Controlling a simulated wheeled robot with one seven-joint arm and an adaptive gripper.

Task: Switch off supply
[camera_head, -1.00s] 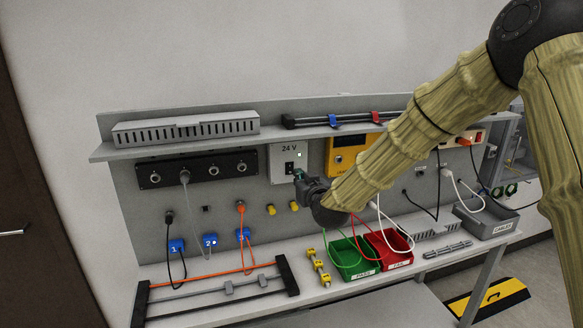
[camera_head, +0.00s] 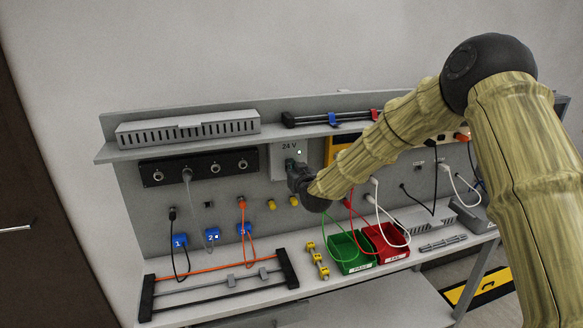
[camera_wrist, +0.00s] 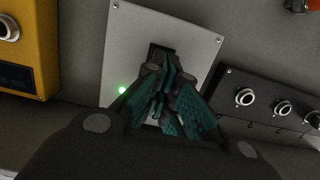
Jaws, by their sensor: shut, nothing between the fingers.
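The 24 V supply (camera_head: 278,160) is a light grey plate on the upright panel, under the shelf. It also shows in the wrist view (camera_wrist: 196,28), where a green light (camera_wrist: 122,90) is lit on it. Its black switch (camera_wrist: 158,50) is mostly hidden behind my fingers. My gripper (camera_head: 291,164) is at the switch in the head view. In the wrist view my gripper (camera_wrist: 162,98) is shut and empty, its dark green fingers over the switch. Whether the fingertips touch the switch, and which way it is set, I cannot tell.
A black socket strip (camera_head: 200,167) is left of the supply, and a yellow meter (camera_head: 340,150) is right of it, partly behind my arm. Below are blue numbered boxes (camera_head: 213,236), a green bin (camera_head: 345,252) and a red bin (camera_head: 388,240). Cables hang from the panel.

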